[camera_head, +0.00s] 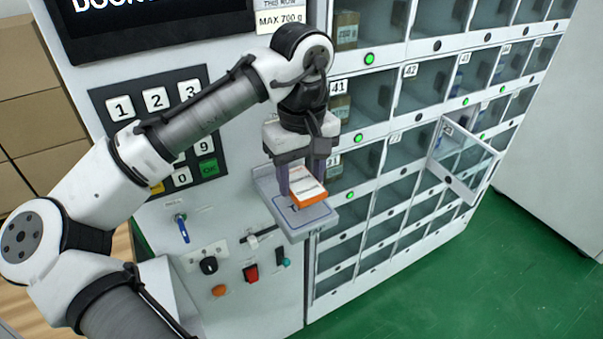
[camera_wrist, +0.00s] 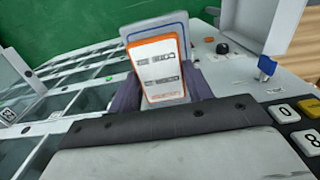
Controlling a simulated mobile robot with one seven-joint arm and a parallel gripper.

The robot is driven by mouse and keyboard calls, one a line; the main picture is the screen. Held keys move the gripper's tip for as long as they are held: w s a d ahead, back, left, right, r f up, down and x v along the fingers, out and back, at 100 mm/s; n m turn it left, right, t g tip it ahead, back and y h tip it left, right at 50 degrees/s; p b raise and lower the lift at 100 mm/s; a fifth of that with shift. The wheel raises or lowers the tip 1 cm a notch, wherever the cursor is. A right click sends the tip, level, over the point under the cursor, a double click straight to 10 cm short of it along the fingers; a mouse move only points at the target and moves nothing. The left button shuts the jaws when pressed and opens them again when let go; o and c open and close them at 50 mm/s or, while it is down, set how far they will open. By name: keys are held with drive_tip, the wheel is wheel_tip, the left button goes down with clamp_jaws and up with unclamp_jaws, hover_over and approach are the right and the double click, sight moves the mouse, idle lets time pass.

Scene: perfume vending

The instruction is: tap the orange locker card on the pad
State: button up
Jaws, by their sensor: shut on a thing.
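The orange locker card (camera_head: 307,190) is white-faced with an orange border. My gripper (camera_head: 306,178) is shut on it and points down above the pad. In the wrist view the card (camera_wrist: 161,72) stands between the two fingers (camera_wrist: 163,92), with its printed face toward the camera. The pad (camera_head: 313,215) is a grey shelf with a blue outline, jutting from the machine front. The card is over the pad in both views, and its lower edge is close to it. I cannot tell whether they touch. In the wrist view the pad (camera_wrist: 178,27) shows behind the card, partly hidden.
A keypad (camera_head: 158,110) is left of my gripper, behind my arm. A blue key (camera_head: 183,228), a red switch (camera_head: 250,273) and other knobs sit lower left. Lockers fill the right side, and one clear door (camera_head: 462,165) stands open. Green floor (camera_head: 500,270) is free at right.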

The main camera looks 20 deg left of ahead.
drive_tip(key=shift+r+p, duration=0.3)
drive_tip(key=shift+r, duration=0.3)
drive_tip(key=s+d+p, duration=0.1)
drive_tip(key=s+d, duration=0.5)
drive_tip(key=d, duration=0.2)
drive_tip(key=shift+p, duration=0.4)
drive_tip(key=shift+s+f, duration=0.1)
idle(0.9)
